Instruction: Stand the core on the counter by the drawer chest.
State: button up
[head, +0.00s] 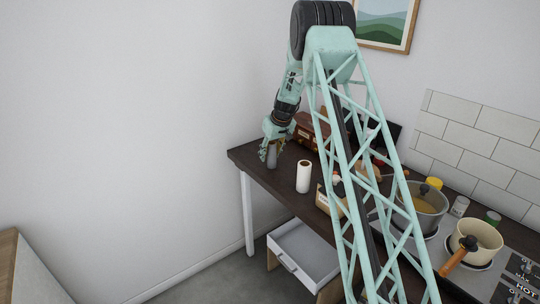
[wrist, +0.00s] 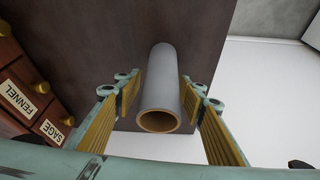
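The core, a grey tube with a brown inside, stands upright on the dark counter, as far as I can tell, in the wrist view (wrist: 166,88) and head view (head: 271,156). Its open end faces my wrist camera. My gripper (wrist: 163,80) has its yellow-padded fingers on either side of the core, with narrow gaps showing; it also shows in the head view (head: 271,146). The drawer chest, red-brown with brass knobs and labels such as FENNEL and SAGE, is at the left in the wrist view (wrist: 14,72) and behind my gripper in the head view (head: 309,130).
A white roll (head: 304,177) stands on the counter (head: 275,184), right of the core. Pots (head: 424,209) and cans (head: 459,206) stand farther right. The counter's left edge is close to the core. An open drawer (head: 306,255) juts out below.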

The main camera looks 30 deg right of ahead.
jog(key=p+v, duration=0.1)
jog(key=v, duration=1.1)
jog(key=shift+r, duration=0.2)
dwell(0.6)
